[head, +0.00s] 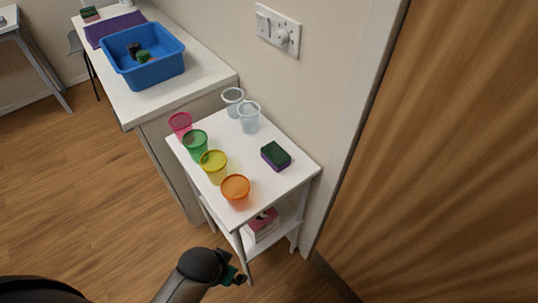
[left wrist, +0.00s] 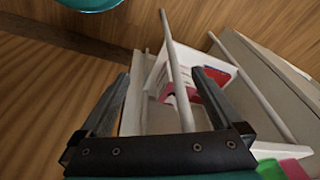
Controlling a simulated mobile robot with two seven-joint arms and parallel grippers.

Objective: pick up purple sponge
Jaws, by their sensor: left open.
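The purple sponge (head: 275,157) lies flat near the right-hand side of the small white table's top. Its upper face is dark green and its lower part is purple. My left gripper (head: 234,278) is low in the head view, in front of the table and well apart from the sponge. In the left wrist view the left gripper (left wrist: 162,76) has its two fingers spread, with nothing held between them. The sponge cannot be made out in the left wrist view. My right gripper is not in view.
Pink, green, yellow and orange cups (head: 235,190) line the table's left edge; two clear cups (head: 248,117) stand at the back. A pink-and-white box (head: 262,226) is on the lower shelf. A wall and wooden door (head: 440,150) are right. A blue tub (head: 165,70) sits on the counter.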

